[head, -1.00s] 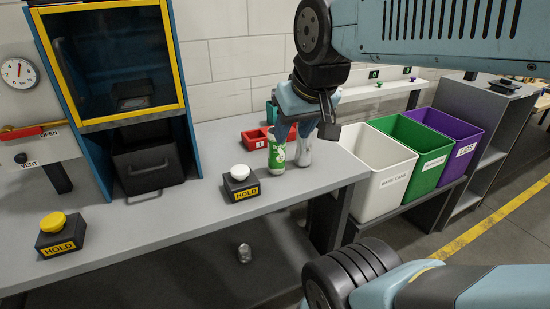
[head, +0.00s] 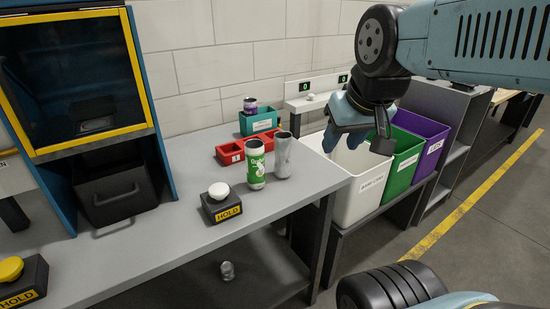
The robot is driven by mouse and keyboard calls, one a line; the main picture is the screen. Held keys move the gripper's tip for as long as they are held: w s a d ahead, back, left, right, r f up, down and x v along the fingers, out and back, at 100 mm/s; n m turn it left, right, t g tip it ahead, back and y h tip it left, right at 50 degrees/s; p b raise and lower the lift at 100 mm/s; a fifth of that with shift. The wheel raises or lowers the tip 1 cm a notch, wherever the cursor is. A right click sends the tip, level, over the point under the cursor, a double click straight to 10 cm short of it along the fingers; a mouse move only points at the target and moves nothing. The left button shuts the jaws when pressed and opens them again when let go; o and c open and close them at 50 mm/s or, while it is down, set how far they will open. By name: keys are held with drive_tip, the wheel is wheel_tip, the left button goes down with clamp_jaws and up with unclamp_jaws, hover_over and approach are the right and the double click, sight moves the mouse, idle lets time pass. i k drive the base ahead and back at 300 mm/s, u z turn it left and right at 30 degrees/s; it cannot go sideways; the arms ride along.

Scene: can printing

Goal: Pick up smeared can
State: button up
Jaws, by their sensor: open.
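A green and white printed can (head: 256,165) stands upright on the grey bench, near its right end. A plain silver-grey can (head: 283,156) stands upright close beside it on the right. I cannot clearly make out which print is smeared. My gripper (head: 357,146) is open and empty. In the picture it is right of both cans and above the white bin (head: 366,198), apart from the cans.
Red trays (head: 229,154) and a teal box (head: 258,124) holding a can (head: 250,105) sit behind the cans. A black HOLD button box (head: 222,204) stands in front left. Green (head: 401,178) and purple (head: 432,156) bins stand right. Another can (head: 227,270) is below the bench.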

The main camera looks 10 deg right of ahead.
sight(254, 152)
drive_tip(key=u, duration=0.45)
drive_tip(key=i, duration=0.1)
drive_tip(key=z, duration=2.25)
drive_tip(key=k, duration=2)
drive_tip(key=u, duration=0.75)
drive_tip(key=i, duration=1)
